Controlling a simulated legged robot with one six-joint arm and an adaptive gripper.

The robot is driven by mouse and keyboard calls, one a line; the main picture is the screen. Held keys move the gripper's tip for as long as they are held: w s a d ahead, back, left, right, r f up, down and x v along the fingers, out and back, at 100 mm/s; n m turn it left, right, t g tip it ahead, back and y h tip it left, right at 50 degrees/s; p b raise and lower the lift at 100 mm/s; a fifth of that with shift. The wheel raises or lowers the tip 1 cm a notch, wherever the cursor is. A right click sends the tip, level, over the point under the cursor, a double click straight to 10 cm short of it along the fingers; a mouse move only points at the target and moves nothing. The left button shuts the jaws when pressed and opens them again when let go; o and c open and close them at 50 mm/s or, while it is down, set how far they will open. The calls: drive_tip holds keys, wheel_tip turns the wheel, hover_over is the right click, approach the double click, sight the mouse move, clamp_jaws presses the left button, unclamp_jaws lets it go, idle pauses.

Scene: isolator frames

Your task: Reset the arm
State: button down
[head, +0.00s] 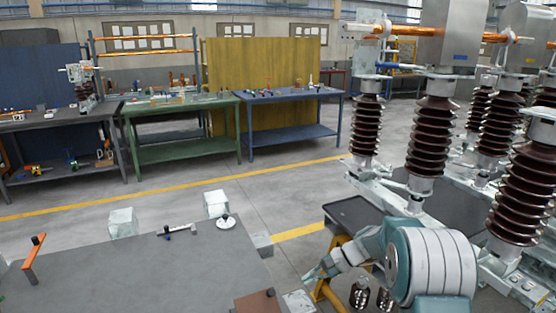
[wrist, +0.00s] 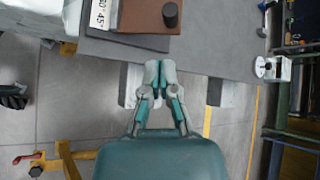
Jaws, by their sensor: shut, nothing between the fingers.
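My arm reaches in at the lower right of the head view, its gripper (head: 316,271) pointing left beside the right edge of the near grey table (head: 140,275). In the wrist view my gripper (wrist: 160,66) has both fingertips together with nothing between them. The fingertips are near the table's edge, close to a brown box (wrist: 140,20) with a black knob and a white angle label. I cannot tell whether they touch the table. The brown box also shows at the bottom of the head view (head: 258,303).
Isolator frames with brown ribbed insulators (head: 432,130) stand close on the right. The near table holds an orange-handled tool (head: 35,255), a small metal tool (head: 178,231) and a white round piece (head: 226,222). Green (head: 185,104) and blue (head: 295,95) workbenches stand behind open floor.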

drive_tip(key=s+r+n+h, duration=0.3)
drive_tip(key=s+r, duration=0.5)
drive_tip(key=r, duration=0.2)
drive_tip(key=s+d+r+n+t+h, duration=0.2)
drive_tip(key=s, duration=0.6)
drive_tip(key=s+d+r+n+t+h, duration=0.2)
drive_tip(key=s+h, duration=0.1)
drive_tip(key=s, duration=0.5)
drive_tip(key=s+d+r+n+t+h, duration=0.1)
drive_tip(key=s+d+r+n+h, duration=0.1)
drive_tip(key=s, duration=0.6)
drive_tip(key=shift+d+r+t, duration=0.2)
drive_tip(key=shift+r+t, duration=0.2)
drive_tip(key=shift+r, duration=0.2)
drive_tip(key=shift+s, duration=0.1)
